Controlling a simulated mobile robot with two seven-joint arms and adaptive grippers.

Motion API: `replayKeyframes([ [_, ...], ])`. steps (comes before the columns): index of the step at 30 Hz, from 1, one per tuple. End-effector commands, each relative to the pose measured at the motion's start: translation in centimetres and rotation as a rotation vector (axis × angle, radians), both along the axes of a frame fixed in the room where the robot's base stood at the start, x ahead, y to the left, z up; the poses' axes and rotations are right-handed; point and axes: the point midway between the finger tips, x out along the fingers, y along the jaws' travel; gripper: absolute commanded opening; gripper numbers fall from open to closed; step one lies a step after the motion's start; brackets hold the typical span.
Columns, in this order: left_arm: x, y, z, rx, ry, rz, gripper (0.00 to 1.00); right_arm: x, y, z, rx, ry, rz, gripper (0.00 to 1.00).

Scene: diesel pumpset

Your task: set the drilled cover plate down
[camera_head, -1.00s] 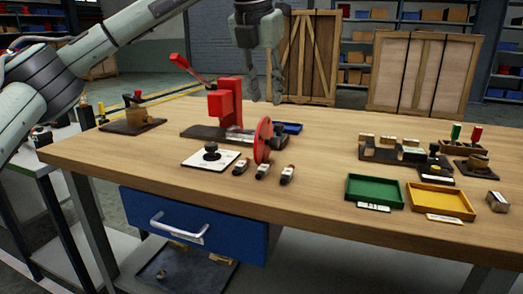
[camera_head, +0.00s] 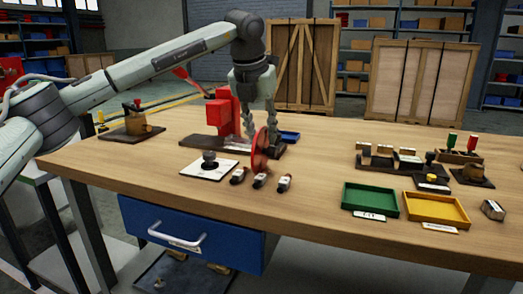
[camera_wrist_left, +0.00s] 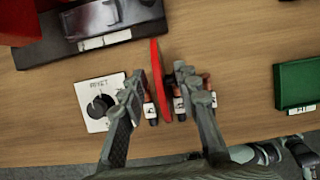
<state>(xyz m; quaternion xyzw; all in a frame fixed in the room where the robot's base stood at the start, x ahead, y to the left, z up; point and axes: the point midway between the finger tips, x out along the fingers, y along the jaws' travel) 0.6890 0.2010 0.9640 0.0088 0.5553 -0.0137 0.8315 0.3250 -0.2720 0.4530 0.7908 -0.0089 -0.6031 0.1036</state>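A red round plate (camera_head: 261,152), which looks like the drilled cover plate, stands on edge at the front of the red press (camera_head: 222,112). In the left wrist view the red plate (camera_wrist_left: 158,85) shows edge-on. My left gripper (camera_head: 259,130) points down at the plate's upper part. In the left wrist view the gripper's (camera_wrist_left: 160,76) fingers are spread on either side of the plate, with gaps showing. I cannot tell whether the lower edge touches the table.
A white card with a black knob (camera_head: 209,160) lies left of the plate. Several small dark bottles (camera_head: 260,180) lie just in front. A green tray (camera_head: 370,200) and a yellow tray (camera_head: 436,210) sit to the right. Bare tabletop lies between the bottles and the green tray.

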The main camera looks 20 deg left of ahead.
Motion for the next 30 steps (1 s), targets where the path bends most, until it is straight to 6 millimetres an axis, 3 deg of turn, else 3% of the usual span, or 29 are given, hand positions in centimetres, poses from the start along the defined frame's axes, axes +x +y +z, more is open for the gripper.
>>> replayKeyframes([
  [2, 0.0, 0.0, 0.01, 0.0, 0.0, 0.0, 0.3, 0.04, 0.05, 0.02, 0.001, -0.001, 0.0, 0.42],
  [9, -0.01, -0.01, 0.04, 0.0, 0.0, 0.0, 0.0, 0.24, 0.21, 0.31, 0.003, -0.009, 0.001, 0.42],
  [30, 0.03, -0.04, 0.45, -0.001, -0.005, 0.0, 0.0, 0.22, 0.33, 0.35, 0.006, -0.007, 0.0, 0.42],
])
